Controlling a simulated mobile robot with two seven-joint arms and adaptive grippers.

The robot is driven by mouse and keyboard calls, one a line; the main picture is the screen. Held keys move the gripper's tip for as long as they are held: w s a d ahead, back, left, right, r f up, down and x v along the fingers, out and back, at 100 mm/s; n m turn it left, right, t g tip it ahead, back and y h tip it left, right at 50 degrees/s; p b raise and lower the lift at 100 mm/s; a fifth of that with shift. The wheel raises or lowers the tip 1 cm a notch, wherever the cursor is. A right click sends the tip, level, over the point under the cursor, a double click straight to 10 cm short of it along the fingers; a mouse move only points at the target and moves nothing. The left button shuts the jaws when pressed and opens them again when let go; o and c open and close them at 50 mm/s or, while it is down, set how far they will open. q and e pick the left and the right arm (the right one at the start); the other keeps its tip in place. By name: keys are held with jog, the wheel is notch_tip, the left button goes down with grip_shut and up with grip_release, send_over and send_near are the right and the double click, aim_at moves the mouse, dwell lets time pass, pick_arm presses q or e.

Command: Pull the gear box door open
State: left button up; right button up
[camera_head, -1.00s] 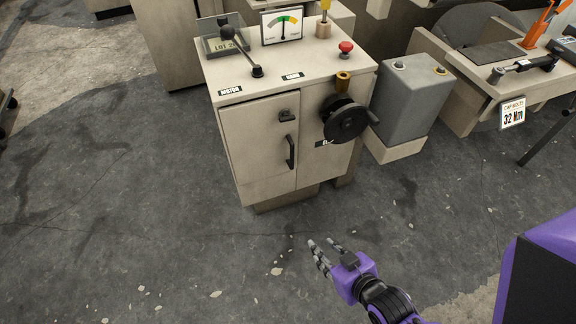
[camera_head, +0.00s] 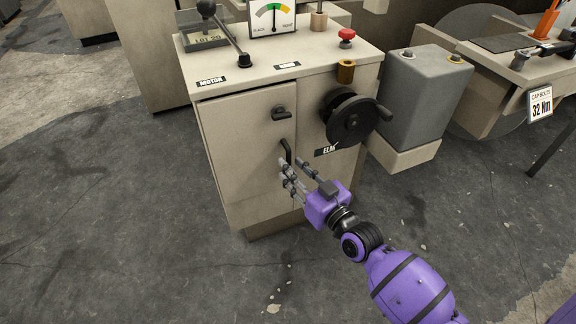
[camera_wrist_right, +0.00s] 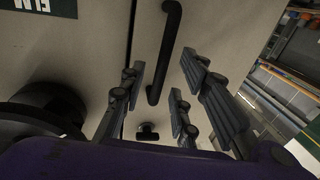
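The gear box door (camera_head: 235,140) is a beige panel on the front of a beige cabinet, and it looks shut. Its black bar handle (camera_head: 286,149) stands upright near the door's right edge, with a small black latch (camera_head: 281,113) above it. My right gripper (camera_head: 293,164) is open at the lower part of the handle and hides its lower end. In the right wrist view, the handle (camera_wrist_right: 168,45) runs into the gap between the open finger pairs (camera_wrist_right: 165,90). The fingers show clear gaps beside it. My left gripper is in neither view.
A black handwheel (camera_head: 352,120) sticks out just right of the handle. A lever (camera_head: 228,35), gauge (camera_head: 272,17) and red button (camera_head: 346,36) are on the cabinet top. A grey box (camera_head: 425,95) stands at right. The floor (camera_head: 130,240) in front is clear.

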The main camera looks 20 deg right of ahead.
jog(key=shift+x, duration=1.4)
grip_shut()
